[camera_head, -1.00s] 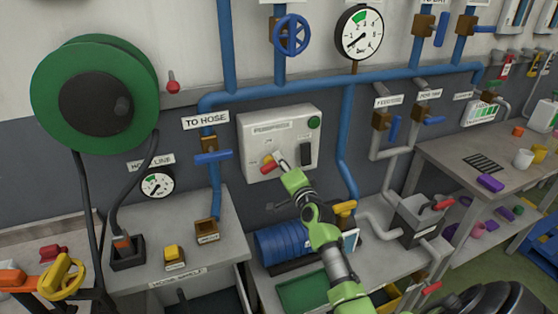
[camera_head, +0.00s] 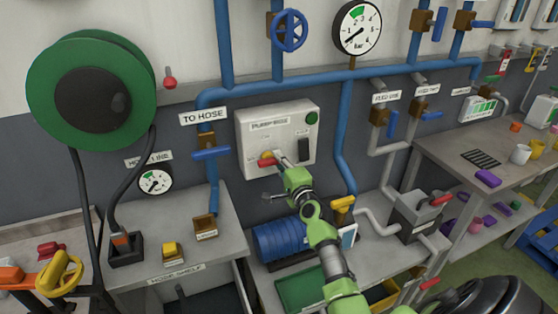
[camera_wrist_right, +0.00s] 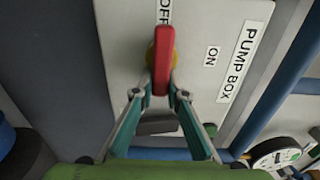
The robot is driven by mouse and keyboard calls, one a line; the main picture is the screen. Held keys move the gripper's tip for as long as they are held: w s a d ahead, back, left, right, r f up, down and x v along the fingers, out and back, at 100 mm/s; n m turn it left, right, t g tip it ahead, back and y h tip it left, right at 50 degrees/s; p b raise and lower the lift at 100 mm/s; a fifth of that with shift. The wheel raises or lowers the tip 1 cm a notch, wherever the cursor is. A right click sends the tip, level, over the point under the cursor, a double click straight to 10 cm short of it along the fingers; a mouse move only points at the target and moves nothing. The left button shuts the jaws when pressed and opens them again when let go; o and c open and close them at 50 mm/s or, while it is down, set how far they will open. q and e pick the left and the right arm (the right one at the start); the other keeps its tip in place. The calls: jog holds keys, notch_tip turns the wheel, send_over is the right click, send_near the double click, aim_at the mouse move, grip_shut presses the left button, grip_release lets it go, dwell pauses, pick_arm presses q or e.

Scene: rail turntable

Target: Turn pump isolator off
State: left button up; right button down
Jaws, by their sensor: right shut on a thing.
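The pump box (camera_head: 290,130) is a pale panel on the wall with a green button, a dark rectangular part and a red rotary handle (camera_head: 266,162) on a yellow hub. In the right wrist view the red handle (camera_wrist_right: 162,50) lies lengthwise, one end near the OFF label (camera_wrist_right: 165,12); the ON label (camera_wrist_right: 211,56) is to its right. My right gripper (camera_wrist_right: 160,92) is shut on the handle's near end, a finger on each side. In the head view my right gripper (camera_head: 281,163) partly covers the handle. My left gripper is not in view.
Blue pipes (camera_head: 346,140) run above and beside the box. A blue TO HOSE valve handle (camera_head: 211,153) is to its left. A blue drum (camera_head: 285,240) and a yellow handle (camera_head: 343,203) sit below. A green hose reel (camera_head: 92,90) hangs at the left.

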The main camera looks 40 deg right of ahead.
jog(key=shift+a+f, duration=0.2)
jog(key=shift+f, duration=0.05)
jog(key=c, duration=2)
grip_release()
jog(key=shift+r, duration=0.15)
jog(key=v, duration=1.2)
